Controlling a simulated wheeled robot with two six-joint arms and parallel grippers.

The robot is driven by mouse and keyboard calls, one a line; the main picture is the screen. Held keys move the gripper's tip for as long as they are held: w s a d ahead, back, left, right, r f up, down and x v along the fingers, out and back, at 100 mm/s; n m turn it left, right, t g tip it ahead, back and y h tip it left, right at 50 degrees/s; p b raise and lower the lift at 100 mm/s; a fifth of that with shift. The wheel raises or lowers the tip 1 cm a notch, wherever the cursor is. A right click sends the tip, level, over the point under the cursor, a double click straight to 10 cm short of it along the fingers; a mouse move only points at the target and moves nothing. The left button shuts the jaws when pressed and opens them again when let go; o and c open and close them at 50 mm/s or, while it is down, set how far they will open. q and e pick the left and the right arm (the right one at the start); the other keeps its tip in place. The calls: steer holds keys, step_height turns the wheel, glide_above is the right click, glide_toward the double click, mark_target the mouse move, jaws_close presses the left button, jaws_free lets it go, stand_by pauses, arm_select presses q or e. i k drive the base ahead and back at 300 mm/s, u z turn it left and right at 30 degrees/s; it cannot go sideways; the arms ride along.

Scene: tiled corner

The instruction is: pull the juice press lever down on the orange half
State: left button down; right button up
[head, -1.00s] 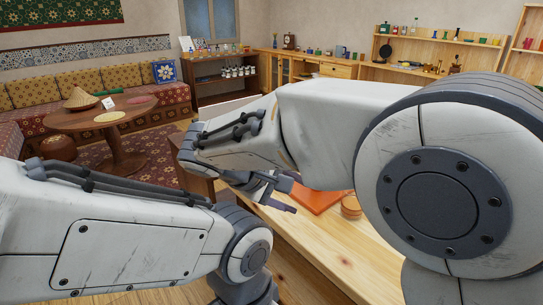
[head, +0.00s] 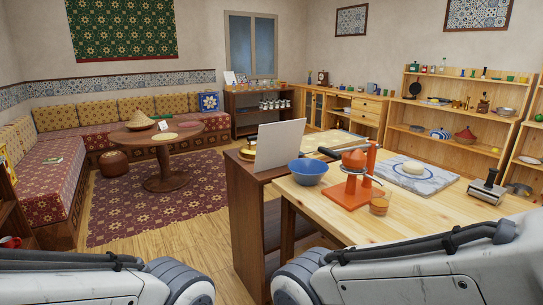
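The orange-red juice press (head: 347,196) stands on the light wooden table in the head view. Its post rises at the right, and a lever with a dark grip (head: 328,152) sticks out to the left near the top. A rounded orange shape (head: 355,158) sits at the press's upper part; I cannot tell whether it is the orange half or part of the press. A glass with orange contents (head: 380,203) stands at the front right of the base. My arms show only along the bottom edge, below and in front of the press. Both grippers are out of the picture.
A blue bowl (head: 309,171) stands just left of the press. A marble slab (head: 430,180) with pale dough (head: 413,168) lies to the right. A metal tool with a dark handle (head: 488,188) is farther right. A pale upright panel (head: 280,144) stands behind the bowl.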

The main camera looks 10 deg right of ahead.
mark_target(352, 157)
steer(key=z, duration=0.05)
steer(key=k, duration=0.3)
steer(key=u, duration=0.75)
steer(key=i, duration=0.75)
steer(key=z, duration=0.9)
steer(key=i, duration=0.8)
steer(key=z, duration=0.75)
